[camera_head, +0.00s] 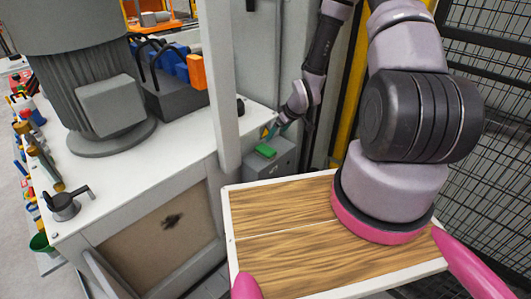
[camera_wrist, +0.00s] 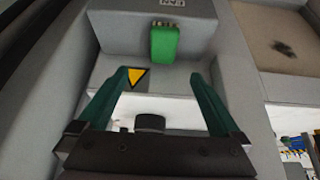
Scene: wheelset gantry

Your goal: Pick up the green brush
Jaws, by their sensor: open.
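The green brush (camera_head: 265,150) lies on top of a grey box in the head view, beside the white bench. In the wrist view the green brush (camera_wrist: 164,44) shows as a green block with a pale bristly end, upper middle, on a grey surface. My gripper (camera_wrist: 161,76) is open and empty, with two dark green fingers spread apart. The brush is beyond the fingertips and not between them. In the head view my gripper (camera_head: 275,128) is small, just above and behind the brush, and partly hard to make out.
The grey box (camera_head: 284,165) stands close to the white bench (camera_head: 180,150) and its post (camera_head: 218,70). A yellow warning triangle (camera_wrist: 138,77) is on a grey face near the left finger. A grey motor (camera_head: 100,80) stands on the bench. Mesh fencing (camera_head: 490,80) is at right.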

